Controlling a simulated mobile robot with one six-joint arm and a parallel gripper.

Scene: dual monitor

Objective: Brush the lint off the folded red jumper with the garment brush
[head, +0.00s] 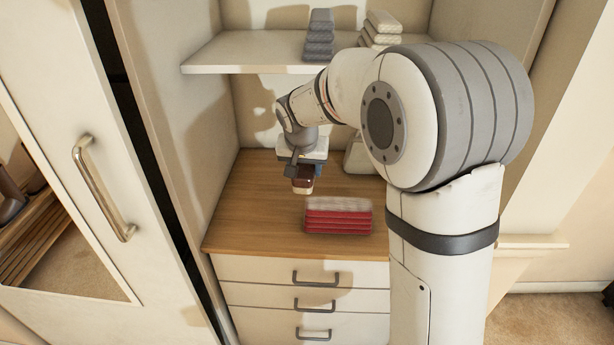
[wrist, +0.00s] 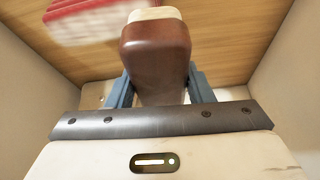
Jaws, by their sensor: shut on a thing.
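The folded red jumper (head: 338,220) lies on the wooden top of the drawer unit in the head view, with a pale, whitish layer over its top. It also shows at the upper left of the wrist view (wrist: 95,22). My gripper (head: 303,172) is shut on the garment brush (head: 302,183), which has a brown body and a cream lower part. The brush fills the middle of the wrist view (wrist: 155,55), between the blue fingers. The brush is held above the wooden top, behind and left of the jumper, apart from it.
The wooden top (head: 250,210) is clear left of the jumper. A white shelf (head: 240,52) above carries a grey folded stack (head: 319,35) and a cream folded stack (head: 381,28). A pale object (head: 357,155) stands behind my arm, partly hidden. A mirrored door (head: 60,150) stands at left.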

